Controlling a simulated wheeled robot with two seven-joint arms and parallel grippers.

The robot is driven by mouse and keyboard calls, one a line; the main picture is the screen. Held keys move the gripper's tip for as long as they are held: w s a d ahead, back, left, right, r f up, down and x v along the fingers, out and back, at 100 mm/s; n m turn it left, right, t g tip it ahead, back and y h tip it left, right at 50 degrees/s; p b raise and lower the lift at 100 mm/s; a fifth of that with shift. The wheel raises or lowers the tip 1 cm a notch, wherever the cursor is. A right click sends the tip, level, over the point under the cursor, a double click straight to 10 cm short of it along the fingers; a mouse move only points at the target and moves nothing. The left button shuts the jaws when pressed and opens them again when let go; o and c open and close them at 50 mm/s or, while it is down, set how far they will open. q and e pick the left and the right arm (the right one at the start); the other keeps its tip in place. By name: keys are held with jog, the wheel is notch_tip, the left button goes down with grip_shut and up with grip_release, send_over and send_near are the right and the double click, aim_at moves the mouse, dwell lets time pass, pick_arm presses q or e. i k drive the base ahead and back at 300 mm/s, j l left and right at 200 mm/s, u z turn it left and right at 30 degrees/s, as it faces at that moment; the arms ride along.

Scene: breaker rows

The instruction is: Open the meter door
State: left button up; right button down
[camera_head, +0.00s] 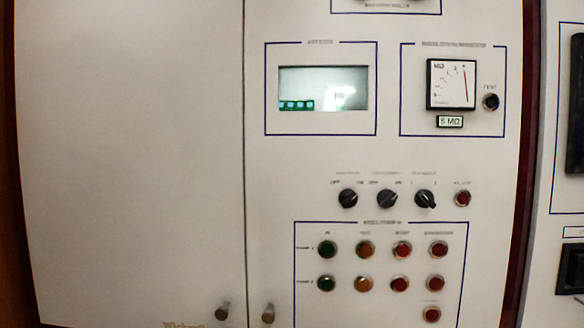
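A white cabinet front fills most of the head view, split by a vertical seam. Right of the seam is the panel (390,150) that carries an analog meter (451,84) marked MΩ, with a small TEST button (491,102) beside it. It looks shut, flush with the plain left door (130,150). A small round knob (268,313) sits low on this panel near the seam. A similar knob (222,311) sits low on the left door. Neither of my grippers shows in the view.
The panel also has a display screen (323,88), black rotary switches (387,199), and rows of green, amber and red buttons (402,250). A second white cabinet (560,225) with black fittings stands at the right edge, past a dark reddish gap.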

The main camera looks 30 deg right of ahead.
aim_at(433, 67)
jog(key=z, duration=1.35)
